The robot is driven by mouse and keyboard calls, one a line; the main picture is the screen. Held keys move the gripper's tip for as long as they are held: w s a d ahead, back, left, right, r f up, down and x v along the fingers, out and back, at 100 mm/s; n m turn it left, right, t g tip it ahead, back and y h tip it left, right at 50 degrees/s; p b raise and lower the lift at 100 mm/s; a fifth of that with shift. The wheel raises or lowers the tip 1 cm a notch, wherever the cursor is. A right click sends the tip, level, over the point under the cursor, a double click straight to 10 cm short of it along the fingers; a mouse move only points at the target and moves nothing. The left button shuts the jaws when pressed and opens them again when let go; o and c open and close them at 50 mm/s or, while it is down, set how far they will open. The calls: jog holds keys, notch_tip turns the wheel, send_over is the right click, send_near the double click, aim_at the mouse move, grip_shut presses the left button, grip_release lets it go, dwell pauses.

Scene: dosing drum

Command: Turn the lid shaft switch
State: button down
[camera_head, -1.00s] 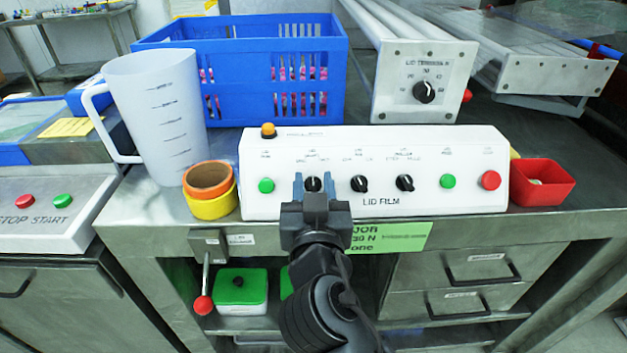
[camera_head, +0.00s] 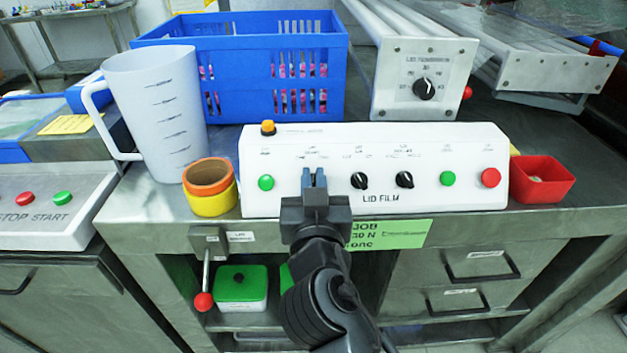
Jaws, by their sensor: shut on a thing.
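The white LID FILM control panel (camera_head: 375,204) stands at the front of the steel bench. My gripper (camera_head: 313,178) is in front of the panel, shut on the leftmost black rotary switch, which its fingers and body now hide. The label above that switch is too blurred to read with certainty. Two more black rotary switches, a middle one (camera_head: 359,180) and a right one (camera_head: 404,180), sit to the right of my gripper, apart from it.
On the panel are green buttons (camera_head: 266,183) and a red button (camera_head: 491,178). A white jug (camera_head: 158,110), stacked orange and yellow rings (camera_head: 210,190) and a red bin (camera_head: 545,182) flank it. A blue crate (camera_head: 240,50) stands behind. A red-knobbed lever (camera_head: 204,301) hangs below left.

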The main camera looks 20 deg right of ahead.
jog(key=shift+r+n+y+p, duration=0.1)
jog(key=shift+n+y+p, duration=0.2)
jog(key=shift+n+p, duration=0.15)
jog(key=shift+r+n+y+p, duration=0.15)
jog(key=shift+n+y+p, duration=0.65)
jog(key=shift+n+p, duration=0.4)
jog(key=n+y+p, duration=0.1)
jog(key=n+p, duration=0.1)
jog(key=p, duration=0.1)
jog(key=n+y+p, duration=0.1)
jog(key=n+p, duration=0.1)
jog(key=p, duration=0.1)
jog(key=shift+n+y+p, duration=0.25)
jog(key=shift+y+p, duration=0.05)
jog(key=shift+y, duration=0.1)
jog(key=shift+f+n+p, duration=0.25)
jog(key=shift+n+p, duration=0.05)
jog(key=shift+p, duration=0.2)
jog(key=c, duration=1.2)
grip_release()
